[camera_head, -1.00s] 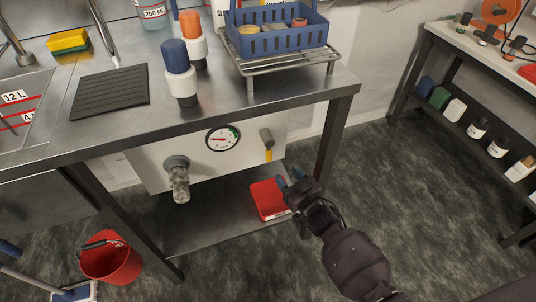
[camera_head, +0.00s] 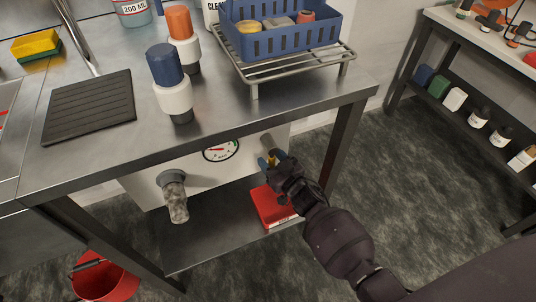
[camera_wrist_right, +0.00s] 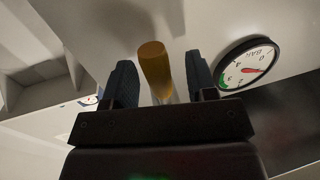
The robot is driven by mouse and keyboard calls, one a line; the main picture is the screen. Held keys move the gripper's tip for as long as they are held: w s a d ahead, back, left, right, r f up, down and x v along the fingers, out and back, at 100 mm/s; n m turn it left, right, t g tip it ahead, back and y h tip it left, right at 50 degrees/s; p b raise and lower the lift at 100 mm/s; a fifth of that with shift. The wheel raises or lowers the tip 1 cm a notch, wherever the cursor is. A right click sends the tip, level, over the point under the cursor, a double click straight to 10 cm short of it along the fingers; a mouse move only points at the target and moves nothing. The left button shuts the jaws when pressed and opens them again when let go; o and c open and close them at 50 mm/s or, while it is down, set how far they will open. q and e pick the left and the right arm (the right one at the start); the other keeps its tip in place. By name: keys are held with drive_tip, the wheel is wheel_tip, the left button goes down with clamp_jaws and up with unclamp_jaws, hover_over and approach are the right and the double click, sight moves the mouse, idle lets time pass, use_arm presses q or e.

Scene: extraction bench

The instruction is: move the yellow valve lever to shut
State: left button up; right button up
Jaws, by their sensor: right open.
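The yellow valve lever (camera_wrist_right: 155,68) stands between the two open fingers of my right gripper (camera_wrist_right: 160,85) in the right wrist view, with a gap on each side. In the head view the lever (camera_head: 271,160) is mostly hidden by my right gripper (camera_head: 271,160), below its grey valve body (camera_head: 267,142) on the white panel (camera_head: 240,147). The pressure gauge (camera_head: 221,149) is left of the valve; it also shows in the right wrist view (camera_wrist_right: 247,66). My left gripper is not in view.
A red bin (camera_head: 268,208) stands on the lower shelf below my right gripper. The bench's front edge and table leg (camera_head: 345,145) are close to my right arm.

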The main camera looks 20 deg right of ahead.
sight(269, 152)
clamp_jaws()
idle(0.3)
